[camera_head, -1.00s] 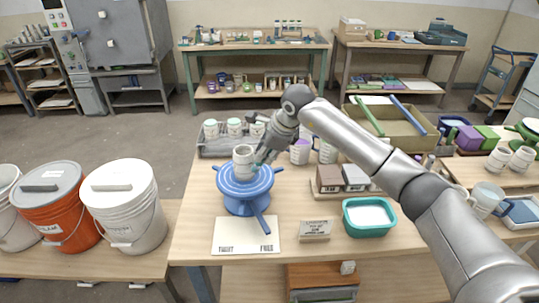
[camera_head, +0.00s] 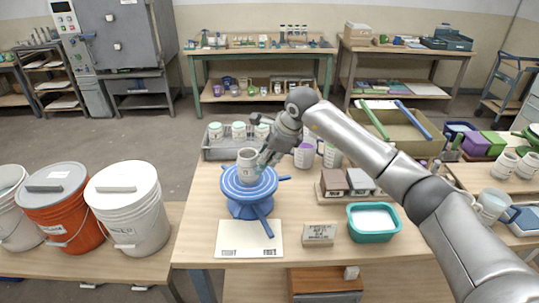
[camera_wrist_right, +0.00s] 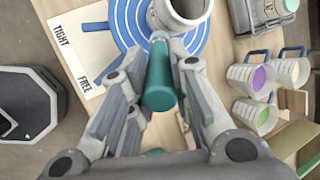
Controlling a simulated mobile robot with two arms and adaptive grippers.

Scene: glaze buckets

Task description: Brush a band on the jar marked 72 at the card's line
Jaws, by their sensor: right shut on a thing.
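A pale grey jar (camera_head: 248,162) stands upright on a blue banding wheel (camera_head: 236,191) with white rings. Its mark is too small to read. In the wrist view the jar (camera_wrist_right: 182,14) is cut by the top edge. My right gripper (camera_head: 268,157) is just right of the jar, shut on a brush with a teal handle (camera_wrist_right: 160,85). The brush's head end points at the jar's side; whether it touches is unclear. A small lettered card (camera_head: 319,233) stands right of the wheel, its text unclear. My left gripper is not in view.
A flat card reading TIGHT and FREE (camera_head: 238,246) lies under the wheel's blue lever (camera_head: 263,221). A teal tub (camera_head: 373,236) with white contents stands at right. Two small blocks (camera_head: 334,181) sit behind it. Cups stand in a grey tray (camera_head: 212,152) behind the wheel. Lidded buckets (camera_head: 128,215) stand left.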

